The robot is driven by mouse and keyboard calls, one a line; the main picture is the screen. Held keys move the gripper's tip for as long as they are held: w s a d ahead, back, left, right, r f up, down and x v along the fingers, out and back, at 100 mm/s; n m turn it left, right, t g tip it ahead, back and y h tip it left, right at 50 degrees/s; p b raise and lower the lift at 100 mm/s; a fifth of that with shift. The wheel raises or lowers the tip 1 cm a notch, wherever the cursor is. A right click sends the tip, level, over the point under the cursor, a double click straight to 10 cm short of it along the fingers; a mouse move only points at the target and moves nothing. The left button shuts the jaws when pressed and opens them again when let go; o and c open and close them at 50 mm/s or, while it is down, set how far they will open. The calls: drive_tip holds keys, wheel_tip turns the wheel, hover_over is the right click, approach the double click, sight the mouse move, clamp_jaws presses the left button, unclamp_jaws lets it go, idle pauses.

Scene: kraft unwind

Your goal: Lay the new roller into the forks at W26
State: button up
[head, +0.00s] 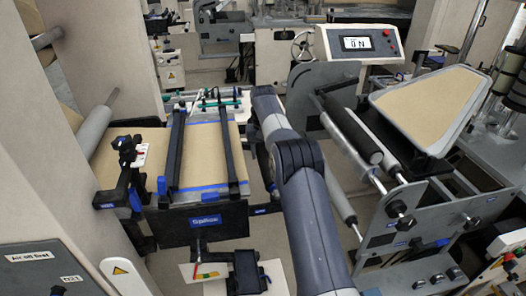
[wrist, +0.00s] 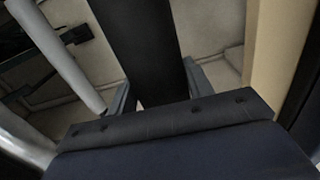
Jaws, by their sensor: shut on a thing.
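In the wrist view my gripper (wrist: 158,92) is shut on a long, dark, smooth piece, which I take to be the new roller (wrist: 138,40). It runs from between the fingers up past the top edge, and its ends are out of view. In the head view my arm hides the gripper and the held piece. No W26 label is readable, so I cannot tell which forks bear it. A black roller (head: 352,132) and a grey roller (head: 342,207) show on the machine at the right.
A splice table (head: 205,195) with two black bars stands left of my arm. A tan web tray (head: 425,105) and side plate (head: 420,222) are at the right, a display box (head: 359,43) behind. A pale grey cylinder (wrist: 62,55) is near the gripper.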

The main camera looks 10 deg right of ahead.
drive_tip(key=shift+f+p, duration=0.15)
drive_tip(key=shift+p, duration=0.15)
idle(0.5)
drive_tip(key=o, duration=1.4)
drive_tip(key=shift+o, duration=0.2)
drive_tip(key=shift+f, duration=0.15)
wheel_tip(320, 180, up, 11)
drive_tip(key=shift+r+p, duration=0.1)
drive_tip(key=shift+p, duration=1.15)
drive_tip(key=shift+f, duration=0.2)
wheel_tip(320, 180, down, 11)
drive_tip(key=b, duration=0.2)
drive_tip(key=shift+r+b, duration=0.15)
drive_tip(key=shift+b, duration=0.25)
drive_tip(key=shift+r, duration=0.2)
